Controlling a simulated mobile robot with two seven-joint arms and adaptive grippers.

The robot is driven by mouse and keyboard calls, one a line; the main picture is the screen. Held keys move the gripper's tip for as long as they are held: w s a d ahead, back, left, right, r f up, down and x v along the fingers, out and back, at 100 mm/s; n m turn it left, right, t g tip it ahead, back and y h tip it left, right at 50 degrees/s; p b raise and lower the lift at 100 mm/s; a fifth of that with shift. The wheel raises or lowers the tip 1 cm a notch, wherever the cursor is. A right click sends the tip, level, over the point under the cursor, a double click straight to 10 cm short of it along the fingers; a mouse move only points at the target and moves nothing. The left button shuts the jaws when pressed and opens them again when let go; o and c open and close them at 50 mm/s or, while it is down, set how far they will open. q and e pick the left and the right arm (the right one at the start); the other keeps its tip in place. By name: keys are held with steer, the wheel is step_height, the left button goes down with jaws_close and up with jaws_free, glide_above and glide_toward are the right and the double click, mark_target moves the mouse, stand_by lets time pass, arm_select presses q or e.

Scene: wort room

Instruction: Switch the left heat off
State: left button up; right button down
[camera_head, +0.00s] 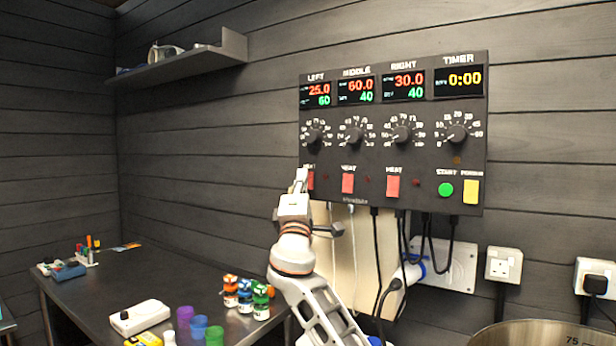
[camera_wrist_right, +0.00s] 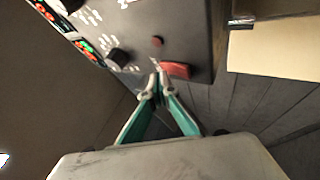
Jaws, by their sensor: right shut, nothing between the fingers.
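The dark control panel (camera_head: 430,160) hangs on the wall; its left display (camera_head: 318,95) reads 25.0 in red over 60 in green. The left heat switch (camera_head: 311,180) is a red rocker at the panel's lower left, partly covered by my right gripper. My right gripper (camera_head: 301,180) is shut and empty, with its fingertips at this switch. In the wrist view the shut fingertips (camera_wrist_right: 158,82) are right beside the red rocker (camera_wrist_right: 176,70); I cannot tell whether they touch it. A small dark red lamp (camera_wrist_right: 157,42) is near it. My left gripper is out of view.
The middle heat switch (camera_head: 348,183) and right heat switch (camera_head: 393,187) are in the same row, with a green start button (camera_head: 446,190) and a yellow button (camera_head: 471,192) further right. Cables hang below. A dark table (camera_head: 190,275) with bottles and cups stands lower left.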

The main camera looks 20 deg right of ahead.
steer(key=shift+s+a+f, duration=0.1)
steer(key=shift+s+a, duration=0.35)
steer(key=shift+a, duration=0.1)
steer(key=s+a, duration=0.3)
steer(key=a, duration=0.1)
steer(key=shift+f, duration=0.3)
steer(key=shift+f, duration=0.1)
stand_by(0.5)
